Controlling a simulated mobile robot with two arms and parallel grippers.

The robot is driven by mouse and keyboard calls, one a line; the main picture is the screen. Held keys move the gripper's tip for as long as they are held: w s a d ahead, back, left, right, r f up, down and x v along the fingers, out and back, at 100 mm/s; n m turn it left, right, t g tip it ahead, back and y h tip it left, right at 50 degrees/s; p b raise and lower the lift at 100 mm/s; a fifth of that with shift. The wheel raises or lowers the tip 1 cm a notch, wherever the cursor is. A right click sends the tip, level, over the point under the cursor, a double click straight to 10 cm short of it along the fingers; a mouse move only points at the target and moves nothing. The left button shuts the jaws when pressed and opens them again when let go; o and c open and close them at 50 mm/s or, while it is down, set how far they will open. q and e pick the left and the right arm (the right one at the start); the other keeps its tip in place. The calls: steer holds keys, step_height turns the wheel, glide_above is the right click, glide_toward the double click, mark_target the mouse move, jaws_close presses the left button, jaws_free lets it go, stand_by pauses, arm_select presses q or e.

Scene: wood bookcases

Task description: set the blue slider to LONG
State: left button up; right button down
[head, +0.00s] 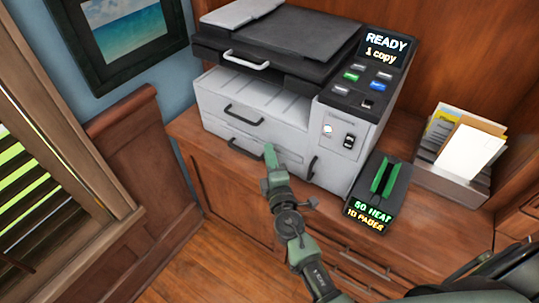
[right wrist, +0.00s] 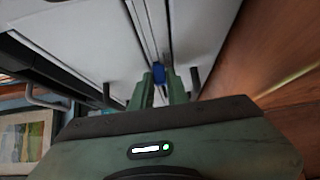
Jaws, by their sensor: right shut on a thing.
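The blue slider (right wrist: 158,73) shows in the right wrist view, between my right gripper's two green fingers, at a narrow dark slot (right wrist: 152,45) in the pale face of the copier. My right gripper (right wrist: 160,88) is shut on it. In the head view my right gripper (head: 270,152) reaches up to the front of the grey and black copier (head: 258,98), near its lower drawer. The slider is hidden there behind the gripper. No LONG mark can be read in either view. My left gripper is not in view.
The copier's panel (head: 384,50) reads READY, 1 copy. Dark handles stand out from the drawers (head: 243,110) beside the gripper. A dark device with a green top (head: 385,178) and a paper holder (head: 453,182) stand to the right on the wood cabinet (head: 230,190).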

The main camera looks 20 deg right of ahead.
stand_by(0.8)
steer(key=w+a, duration=0.1)
steer(key=w, duration=0.1)
steer(key=w+a+b, duration=0.1)
steer(key=a, duration=0.1)
steer(key=shift+w, duration=0.4)
steer(key=c, duration=1.4)
jaws_free()
steer(key=shift+s, duration=0.1)
steer(key=s, duration=0.2)
steer(key=s+b, duration=0.1)
steer(key=s, duration=0.2)
steer(key=s+a, duration=0.1)
steer(key=s, duration=0.1)
steer(key=shift+s, duration=0.35)
